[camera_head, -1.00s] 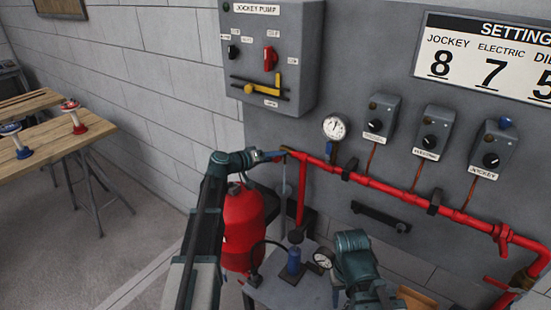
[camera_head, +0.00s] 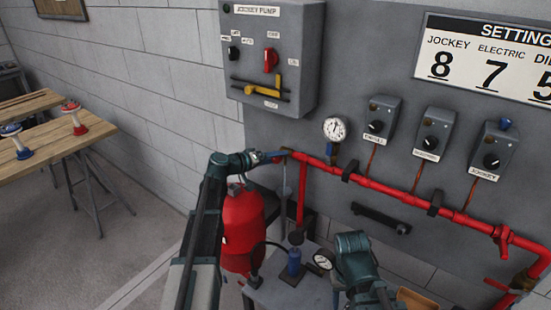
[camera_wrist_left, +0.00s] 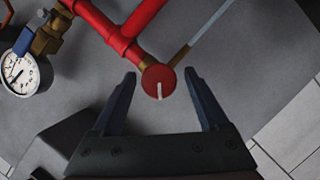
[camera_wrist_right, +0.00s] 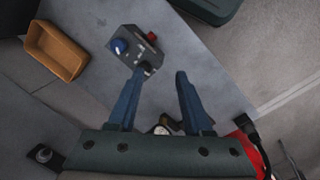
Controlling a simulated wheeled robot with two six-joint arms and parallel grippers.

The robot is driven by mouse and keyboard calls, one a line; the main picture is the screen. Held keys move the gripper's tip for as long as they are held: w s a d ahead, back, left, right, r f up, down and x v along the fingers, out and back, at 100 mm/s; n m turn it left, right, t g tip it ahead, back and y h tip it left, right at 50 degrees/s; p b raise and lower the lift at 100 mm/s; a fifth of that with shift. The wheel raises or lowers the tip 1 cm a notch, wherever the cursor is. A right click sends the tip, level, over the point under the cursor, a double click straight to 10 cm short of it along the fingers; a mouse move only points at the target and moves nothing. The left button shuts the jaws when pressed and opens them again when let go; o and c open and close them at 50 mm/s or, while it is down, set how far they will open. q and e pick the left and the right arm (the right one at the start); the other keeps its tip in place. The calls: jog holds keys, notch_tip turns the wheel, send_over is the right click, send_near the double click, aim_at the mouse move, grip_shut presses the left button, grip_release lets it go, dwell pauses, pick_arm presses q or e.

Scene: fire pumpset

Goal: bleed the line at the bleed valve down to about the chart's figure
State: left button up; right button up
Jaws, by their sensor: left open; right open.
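The bleed valve seems to be the round red knob (camera_wrist_left: 152,78) with a white mark, at the end of the red pipe (camera_head: 395,192). My left gripper (camera_wrist_left: 160,76) is open, its fingertips on either side of the knob with gaps showing. In the head view this left gripper (camera_head: 275,157) is at the pipe's left end. The line's pressure gauge (camera_head: 334,129) also shows in the left wrist view (camera_wrist_left: 17,73); its exact reading is too small to tell. The settings chart (camera_head: 485,58) shows jockey 8, electric 7 and a cut-off diesel figure. My right gripper (camera_wrist_right: 157,82) is open and empty.
Three switch boxes (camera_head: 434,133) and the jockey pump panel (camera_head: 275,50) are on the wall. A red cylinder (camera_head: 243,228) stands below my left arm. A small grey box with a blue knob (camera_wrist_right: 130,45) and a brown tray (camera_wrist_right: 55,50) show below my right gripper.

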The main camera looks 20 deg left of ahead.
pick_arm(q)
jog(key=p+v, duration=0.3)
jog(key=v, duration=1)
jog(key=shift+s+a, duration=0.2)
jog(key=shift+s, duration=0.05)
jog(key=shift+s, duration=0.1)
